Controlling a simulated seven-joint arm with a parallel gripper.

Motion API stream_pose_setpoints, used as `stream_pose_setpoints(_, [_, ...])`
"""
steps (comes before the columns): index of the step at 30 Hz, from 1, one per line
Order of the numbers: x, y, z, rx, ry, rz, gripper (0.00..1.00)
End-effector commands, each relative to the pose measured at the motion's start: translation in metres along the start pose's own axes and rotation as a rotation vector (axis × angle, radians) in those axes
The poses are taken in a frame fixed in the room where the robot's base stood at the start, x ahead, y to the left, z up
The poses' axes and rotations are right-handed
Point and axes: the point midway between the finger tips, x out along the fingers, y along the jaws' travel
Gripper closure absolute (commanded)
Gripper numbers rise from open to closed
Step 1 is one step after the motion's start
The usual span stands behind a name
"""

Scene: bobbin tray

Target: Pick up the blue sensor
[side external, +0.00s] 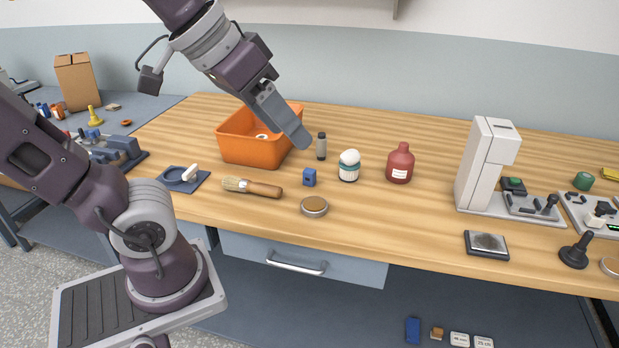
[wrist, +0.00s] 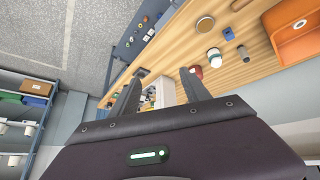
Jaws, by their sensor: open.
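The blue sensor (side external: 309,178) is a small blue block standing on the wooden bench, in front of the orange bin and left of the white-topped jar. It also shows in the wrist view (wrist: 228,34), upper right and off to the side of the fingers. My gripper (side external: 301,141) hangs in the air above and behind the sensor, next to the orange bin's right side. In the wrist view its two fingers (wrist: 161,76) are spread apart with nothing held between them. The gripper is apart from the sensor.
Nearby are the orange bin (side external: 249,153), dark vial (side external: 321,147), white-topped jar (side external: 348,166), red bottle (side external: 400,164), round tin (side external: 314,206) and wooden-handled brush (side external: 252,187). The white machine (side external: 486,165) stands right. Bench space between bottle and machine is clear.

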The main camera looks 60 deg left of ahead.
Motion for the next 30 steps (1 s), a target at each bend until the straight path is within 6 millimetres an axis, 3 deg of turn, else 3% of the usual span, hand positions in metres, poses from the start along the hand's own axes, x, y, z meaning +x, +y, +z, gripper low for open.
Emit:
stream_pose_setpoints(5, [0.043,-0.05,-0.067,-0.15,0.133,-0.032,0.45])
stream_pose_setpoints(9, [0.076,-0.109,-0.11,-0.246,0.257,-0.141,0.45])
stream_pose_setpoints(12, [0.092,-0.158,-0.133,-0.284,0.351,-0.261,0.45])
stream_pose_setpoints(16, [0.095,-0.223,-0.156,-0.281,0.485,-0.457,0.45])
stream_pose_setpoints(20, [0.114,-0.224,-0.144,-0.278,0.489,-0.456,0.45])
stream_pose_setpoints(30, [0.206,-0.235,-0.078,-0.287,0.477,-0.456,0.45])
